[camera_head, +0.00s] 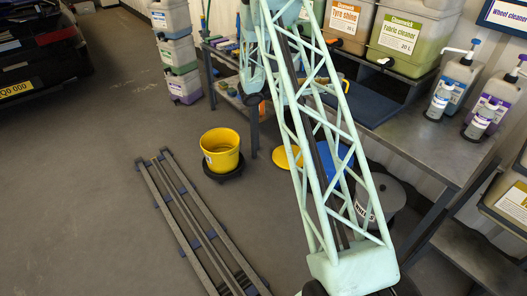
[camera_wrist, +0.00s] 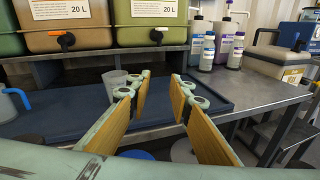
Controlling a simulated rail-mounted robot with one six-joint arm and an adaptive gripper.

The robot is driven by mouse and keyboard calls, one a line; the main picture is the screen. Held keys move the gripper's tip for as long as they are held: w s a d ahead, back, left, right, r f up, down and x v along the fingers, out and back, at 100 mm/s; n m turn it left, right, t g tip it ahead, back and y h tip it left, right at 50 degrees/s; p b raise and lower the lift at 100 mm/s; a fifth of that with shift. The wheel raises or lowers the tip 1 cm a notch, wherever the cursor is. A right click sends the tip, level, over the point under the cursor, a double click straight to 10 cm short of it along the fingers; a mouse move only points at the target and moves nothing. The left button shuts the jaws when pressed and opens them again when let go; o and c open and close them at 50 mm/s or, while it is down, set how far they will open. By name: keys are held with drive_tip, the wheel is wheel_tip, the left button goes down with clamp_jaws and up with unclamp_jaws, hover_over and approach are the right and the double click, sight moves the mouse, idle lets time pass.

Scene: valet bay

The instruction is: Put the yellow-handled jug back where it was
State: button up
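My gripper (camera_wrist: 161,88) is open in the wrist view, its two tan-padded fingers well apart with nothing between them. It points toward the back of the bench over a dark blue mat (camera_wrist: 215,95). A greyish, see-through vessel (camera_wrist: 115,77) stands on the mat just left of the fingertips, partly hidden by the left finger; I cannot see its handle colour. A jug with a blue handle (camera_wrist: 9,103) stands at the far left edge. In the head view my arm's lattice hides much of the mat (camera_head: 370,107).
Large containers with taps (camera_wrist: 160,25) stand on a raised shelf behind the mat. Several pump bottles (camera_wrist: 222,45) stand right of it. On the floor are a yellow bucket (camera_head: 220,152), a grey bucket (camera_head: 385,195) and long rails (camera_head: 200,225).

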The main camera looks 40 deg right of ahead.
drive_tip(key=s+a+r+m+y, duration=0.35)
drive_tip(key=s+a+r, duration=0.5)
drive_tip(key=a, duration=0.35)
drive_tip(key=s+a+r+m+y, duration=0.3)
drive_tip(key=s+a+r+m, duration=0.1)
drive_tip(key=s+a+r, duration=0.55)
drive_tip(key=s+a+r+m+t+y, duration=0.2)
drive_tip(key=s+a, duration=0.5)
drive_tip(key=a, duration=0.6)
drive_tip(key=s+a+r+m+t+y, duration=0.1)
drive_tip(key=s+a+m+t+y, duration=0.1)
drive_tip(key=s+a, duration=0.5)
drive_tip(key=s+a+r+m+t+y, duration=0.2)
drive_tip(key=s+a+t+y, duration=0.2)
drive_tip(key=a, duration=1.6)
drive_tip(key=s+y, duration=0.2)
drive_tip(key=s, duration=0.2)
drive_tip(key=shift+r, duration=0.35)
drive_tip(key=shift+w+d, duration=0.15)
drive_tip(key=shift+w, duration=0.05)
